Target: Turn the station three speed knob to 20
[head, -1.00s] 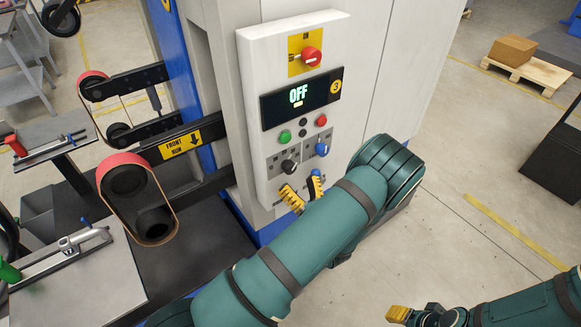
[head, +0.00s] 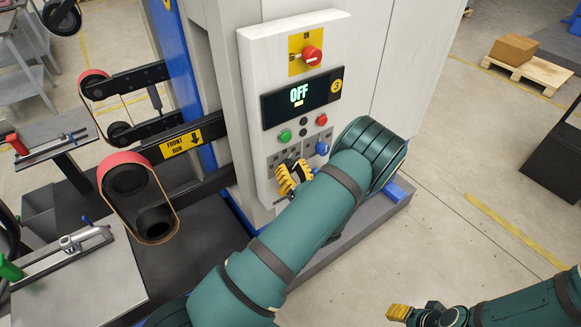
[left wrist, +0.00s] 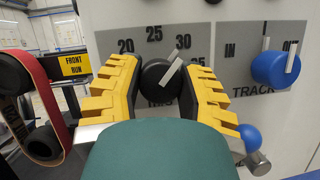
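The black speed knob (left wrist: 156,78) is on a grey dial plate marked 20, 25 and 30 in the left wrist view. Its white pointer tilts up to the right, towards the 30. My left gripper (left wrist: 162,80) has its yellow fingers on either side of the knob, open, with narrow gaps showing; contact cannot be told. In the head view my left gripper (head: 294,174) is at the panel's lower part and partly covers the knob.
The blue track knob (left wrist: 275,68) is right of the speed knob. A blue ball-ended lever (left wrist: 250,137) is close to the right finger. Above are a green button (head: 285,136), a red button (head: 322,120) and a red switch (head: 312,56). Belt rollers (head: 135,185) stand left.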

